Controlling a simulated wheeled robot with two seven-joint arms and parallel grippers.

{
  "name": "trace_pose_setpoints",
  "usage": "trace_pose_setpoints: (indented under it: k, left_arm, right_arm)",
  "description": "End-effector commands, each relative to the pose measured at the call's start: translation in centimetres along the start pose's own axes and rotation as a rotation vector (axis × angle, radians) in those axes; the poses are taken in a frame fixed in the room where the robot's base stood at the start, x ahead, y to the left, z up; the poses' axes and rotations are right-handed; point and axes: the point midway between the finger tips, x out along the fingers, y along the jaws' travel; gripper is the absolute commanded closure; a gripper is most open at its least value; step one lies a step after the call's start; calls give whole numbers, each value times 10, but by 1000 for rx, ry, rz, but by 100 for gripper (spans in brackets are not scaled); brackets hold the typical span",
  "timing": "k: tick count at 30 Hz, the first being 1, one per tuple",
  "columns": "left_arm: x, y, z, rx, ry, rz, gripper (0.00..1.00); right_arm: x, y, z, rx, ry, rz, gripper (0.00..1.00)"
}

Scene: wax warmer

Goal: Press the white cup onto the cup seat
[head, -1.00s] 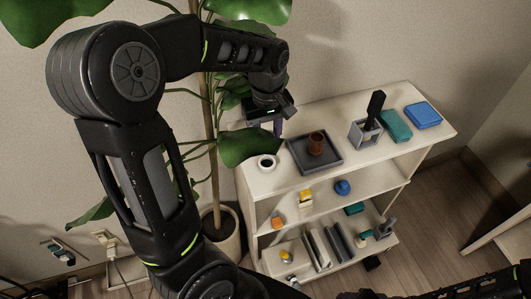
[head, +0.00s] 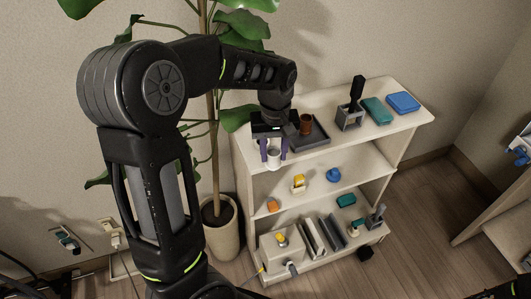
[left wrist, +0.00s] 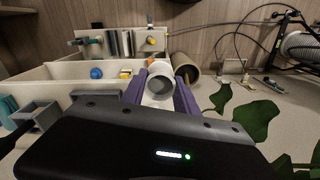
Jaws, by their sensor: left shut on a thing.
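The white cup (head: 273,158) is between the purple fingers of my left gripper (head: 273,150), which is shut on it, at the front left of the shelf unit's top. I cannot tell if the cup touches the shelf top. In the left wrist view the cup (left wrist: 160,84) shows its round open mouth toward the camera, with a finger on each side. A pale box (head: 277,254) with a yellow piece on top stands on the bottom shelf at left. I cannot make out a cup seat clearly.
A dark tray (head: 318,138) with a brown cup (head: 306,124) lies beside my left gripper. A grey holder (head: 349,117) and teal and blue boxes stand farther right. A potted plant (head: 221,225) stands left of the shelf unit. Small items fill the lower shelves.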

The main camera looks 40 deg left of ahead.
Motion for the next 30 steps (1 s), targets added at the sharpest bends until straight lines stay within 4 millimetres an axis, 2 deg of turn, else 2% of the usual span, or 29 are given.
trace_pose_setpoints:
  k: [6, 11, 16, 21, 25, 30]
  left_arm:
    - [33, 35, -4, 235, 0, -7, 100]
    - [68, 62, 2, 411, -1, -9, 100]
    - [116, 90, 20, 583, -4, -7, 100]
    - [158, 106, 45, 695, -5, 0, 100]
    - [169, 110, 54, 722, -3, 3, 100]
    - [170, 110, 54, 723, -1, 5, 100]
  right_arm:
    - [4, 0, -1, -3, 3, -2, 39]
    - [7, 1, -1, -3, 4, -4, 39]
    - [11, 2, -2, -4, 5, -5, 39]
    - [15, 3, -2, -4, 6, -6, 39]
    - [15, 3, -2, -4, 6, -6, 39]
    - [15, 3, -2, -4, 6, -6, 39]
